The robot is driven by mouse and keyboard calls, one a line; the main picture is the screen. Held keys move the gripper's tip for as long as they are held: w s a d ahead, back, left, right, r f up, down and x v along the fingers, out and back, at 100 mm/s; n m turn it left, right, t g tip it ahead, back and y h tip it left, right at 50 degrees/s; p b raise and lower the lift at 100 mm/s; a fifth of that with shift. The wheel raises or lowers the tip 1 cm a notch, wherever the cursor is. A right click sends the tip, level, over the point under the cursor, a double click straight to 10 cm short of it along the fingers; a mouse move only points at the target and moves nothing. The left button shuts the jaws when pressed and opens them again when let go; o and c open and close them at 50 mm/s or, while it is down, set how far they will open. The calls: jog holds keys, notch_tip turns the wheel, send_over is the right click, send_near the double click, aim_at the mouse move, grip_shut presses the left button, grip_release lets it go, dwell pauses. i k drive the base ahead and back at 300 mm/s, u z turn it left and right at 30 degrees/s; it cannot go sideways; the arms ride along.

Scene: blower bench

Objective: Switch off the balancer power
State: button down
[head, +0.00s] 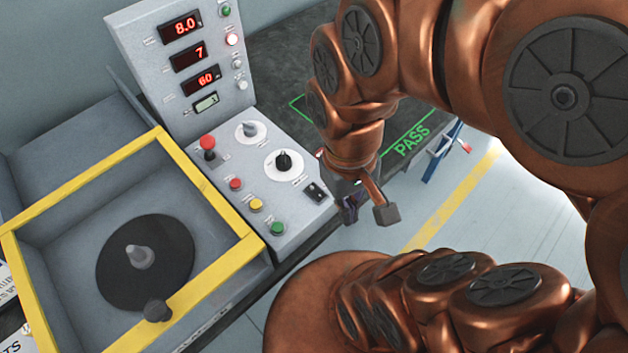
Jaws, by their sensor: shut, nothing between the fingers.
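The balancer's grey control panel (215,158) stands at the centre-left in the head view. A black rocker switch (315,192), likely the power switch, sits at its right front corner; its small markings are too small to read. My gripper (368,209) is shut and empty, just right of the rocker switch, pointing down. I cannot tell whether it touches the panel's edge.
The panel also carries a red mushroom button (207,142), two knobs, and red, yellow and green buttons. A yellow-framed guard (205,275) surrounds a dark disc (170,235) on the left. A green-outlined PASS area (412,139) lies behind my gripper. The floor to the right is clear.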

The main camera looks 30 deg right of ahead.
aim_at(313, 190)
jog(key=u, duration=0.2)
jog(key=k, duration=0.45)
jog(key=u, duration=0.55)
jog(key=k, duration=0.9)
jog(key=u, duration=0.5)
jog(key=i, duration=0.65)
jog(key=z, duration=0.05)
